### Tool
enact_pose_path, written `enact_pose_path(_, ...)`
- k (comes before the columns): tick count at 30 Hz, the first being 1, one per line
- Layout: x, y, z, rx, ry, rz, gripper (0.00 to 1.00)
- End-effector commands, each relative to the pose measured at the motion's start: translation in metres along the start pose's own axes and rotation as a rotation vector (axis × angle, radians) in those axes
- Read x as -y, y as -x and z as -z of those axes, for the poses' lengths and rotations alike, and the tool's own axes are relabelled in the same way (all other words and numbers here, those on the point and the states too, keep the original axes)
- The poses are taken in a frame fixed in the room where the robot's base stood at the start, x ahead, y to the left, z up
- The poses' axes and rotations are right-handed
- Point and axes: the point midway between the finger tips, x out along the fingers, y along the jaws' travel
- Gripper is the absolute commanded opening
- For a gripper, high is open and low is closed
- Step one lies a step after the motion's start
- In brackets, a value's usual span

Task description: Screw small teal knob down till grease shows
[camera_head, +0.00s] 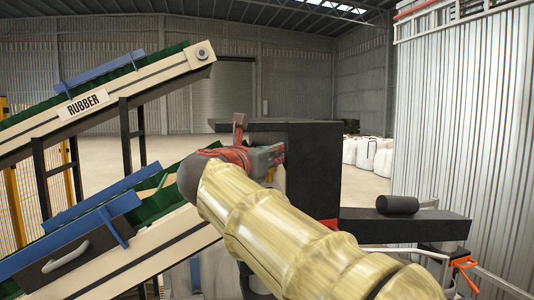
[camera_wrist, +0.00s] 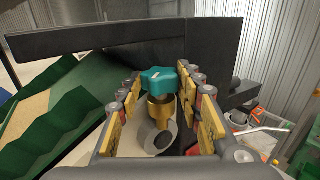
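The small teal knob (camera_wrist: 160,78) shows in the wrist view, lobed, with a small pale mark on top. It sits on a brass cup (camera_wrist: 161,110) above a pale round fitting with a dark hole. No grease is visible. My gripper (camera_wrist: 161,84) is open, with its yellow-padded fingers to the left and right of the knob and cup. Gaps show between the knob and both fingers. In the head view my sleeved arm hides most of the gripper, and the knob cannot be seen.
A dark beam and post (camera_head: 313,165) stand behind my gripper. Conveyors with green belts, the upper labelled RUBBER (camera_head: 82,104), slope along the left. A black roller (camera_head: 397,204) lies on a dark ledge at right, near a red-handled part (camera_head: 466,272). White bags (camera_head: 367,155) stand farther back.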

Motion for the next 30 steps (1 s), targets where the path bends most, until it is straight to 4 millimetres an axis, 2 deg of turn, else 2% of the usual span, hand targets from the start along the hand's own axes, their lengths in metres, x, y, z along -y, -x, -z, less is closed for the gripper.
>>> enact_pose_path(8, 0.0002, -0.0001, 0.0001, 0.000, 0.000, 0.000, 0.53)
enact_pose_path(23, 0.0009, -0.0001, 0.0001, 0.000, 0.000, -0.006, 0.53)
enact_pose_path(30, 0.0050, -0.0004, -0.0003, 0.000, -0.002, -0.102, 0.53)
